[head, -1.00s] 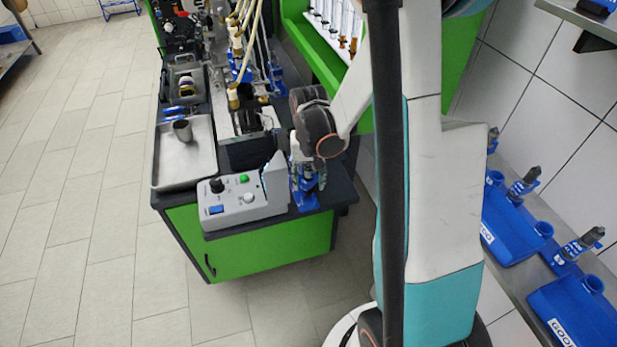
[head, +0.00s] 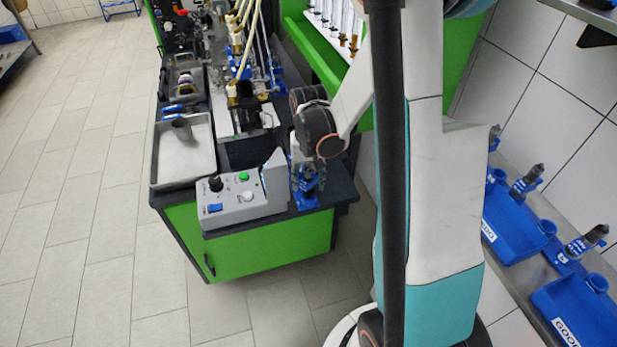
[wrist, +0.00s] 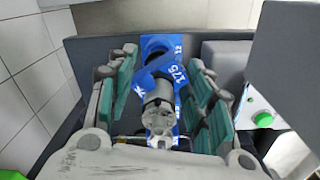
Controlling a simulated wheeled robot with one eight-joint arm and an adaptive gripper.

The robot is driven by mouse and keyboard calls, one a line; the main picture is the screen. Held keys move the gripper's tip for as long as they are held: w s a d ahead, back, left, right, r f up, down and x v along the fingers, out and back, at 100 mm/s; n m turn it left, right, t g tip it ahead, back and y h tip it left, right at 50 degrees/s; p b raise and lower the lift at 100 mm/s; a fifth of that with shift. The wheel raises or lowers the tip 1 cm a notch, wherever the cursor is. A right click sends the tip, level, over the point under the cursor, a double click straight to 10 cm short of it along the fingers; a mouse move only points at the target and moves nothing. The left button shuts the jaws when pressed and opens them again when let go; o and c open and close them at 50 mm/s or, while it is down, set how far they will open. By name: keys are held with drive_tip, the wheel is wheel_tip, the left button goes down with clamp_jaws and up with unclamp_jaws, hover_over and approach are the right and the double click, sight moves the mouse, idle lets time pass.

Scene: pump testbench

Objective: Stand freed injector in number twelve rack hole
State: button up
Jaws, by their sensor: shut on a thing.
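The injector (wrist: 158,108) is a grey metal body with a blue collar marked 175. It stands roughly upright at the blue rack (wrist: 155,42), whose base carries the number 12. My gripper (wrist: 160,95) has its green-padded fingers on both sides of the injector and is shut on it. In the head view my gripper (head: 307,172) points down over the blue rack (head: 302,202) at the bench's near right corner. The injector's lower end and the hole are hidden, so how deep it sits cannot be told.
A grey control box (head: 240,200) with buttons stands just left of the rack. A metal tray (head: 183,155) holding a small cup lies farther left. Blue bins (head: 515,230) stand on a side shelf at the right. The floor left of the bench is clear.

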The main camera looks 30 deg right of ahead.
sight(308, 164)
drive_tip(key=shift+f+b, duration=0.45)
drive_tip(key=shift+f, duration=0.35)
drive_tip(key=shift+f+b, duration=0.5)
drive_tip(key=shift+b, duration=0.3)
idle(1.1)
drive_tip(key=o, duration=1.1)
drive_tip(key=shift+r, duration=0.1)
drive_tip(key=shift+r+p, duration=3.75)
drive_tip(key=shift+r, duration=1.65)
